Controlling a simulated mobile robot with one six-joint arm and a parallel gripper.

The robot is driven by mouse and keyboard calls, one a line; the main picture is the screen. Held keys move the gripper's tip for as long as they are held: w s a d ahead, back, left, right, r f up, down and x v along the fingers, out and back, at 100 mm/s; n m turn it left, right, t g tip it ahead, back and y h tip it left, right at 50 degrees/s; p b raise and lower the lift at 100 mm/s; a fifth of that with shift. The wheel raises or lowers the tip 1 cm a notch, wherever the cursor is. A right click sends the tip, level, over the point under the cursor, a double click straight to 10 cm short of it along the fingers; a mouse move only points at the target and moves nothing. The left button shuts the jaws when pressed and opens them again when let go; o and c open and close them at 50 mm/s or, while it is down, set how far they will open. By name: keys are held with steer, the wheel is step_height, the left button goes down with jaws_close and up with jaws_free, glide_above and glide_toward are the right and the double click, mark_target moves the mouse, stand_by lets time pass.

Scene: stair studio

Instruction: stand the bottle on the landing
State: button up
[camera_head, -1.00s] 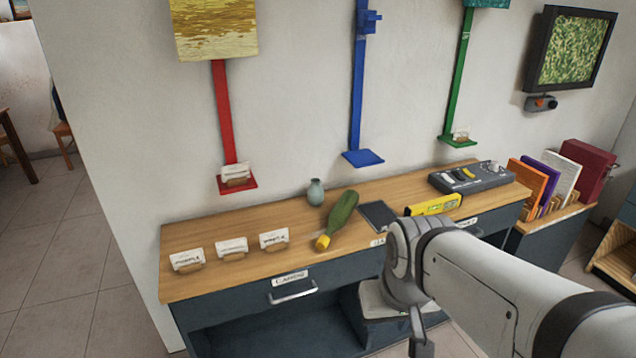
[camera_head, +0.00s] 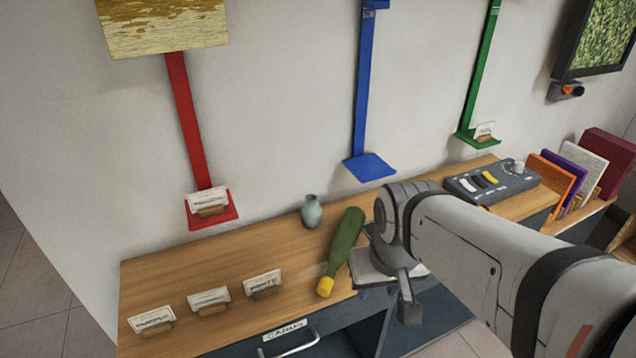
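A green bottle (camera_head: 343,245) with a yellow cap lies on its side on the wooden desk top (camera_head: 225,255). Its cap points toward the desk's front edge and its base toward the wall. I cannot pick out a landing by that name. A blue wall strip ends in a small, bare blue ledge (camera_head: 370,167) above the desk, behind the bottle. My arm reaches in from the lower right, its joint just right of the bottle and apart from it in the picture. My gripper's fingers do not show, and nothing is seen holding the bottle.
A small grey-green vase (camera_head: 312,212) stands left of the bottle. Several card holders (camera_head: 208,302) line the desk's front left. A red ledge (camera_head: 230,216) and a green ledge (camera_head: 467,138) hold cards. A switch box (camera_head: 490,183) sits right. The desk's left back is clear.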

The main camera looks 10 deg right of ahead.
steer(key=shift+o, duration=0.6)
steer(key=shift+d, duration=0.2)
steer(key=shift+o, duration=0.8)
steer(key=shift+w+d, duration=0.1)
steer(key=shift+w, duration=0.25)
steer(key=o, duration=0.7)
steer(key=w+f+m, duration=0.1)
steer(key=w, duration=0.4)
steer(key=w+f+m+h, duration=0.1)
steer(key=w, duration=0.3)
steer(key=w+f+m, duration=0.1)
steer(key=w, duration=0.4)
steer(key=shift+w+d+f+m+t+h, duration=0.25)
steer(key=shift+w+d+m+t+h, duration=0.05)
steer(key=shift+w+d+h, duration=0.1)
steer(key=m, duration=0.2)
glide_above(344, 234)
steer(key=s+a, duration=0.1)
steer(key=s, duration=0.1)
steer(key=shift+t, duration=0.3)
step_height(344, 234, down, 6)
steer(key=shift+f, duration=0.2)
steer(key=shift+w+f, duration=0.25)
steer(key=shift+f, duration=0.05)
steer(key=shift+p+x, duration=0.3)
steer(key=shift+x, duration=3.35)
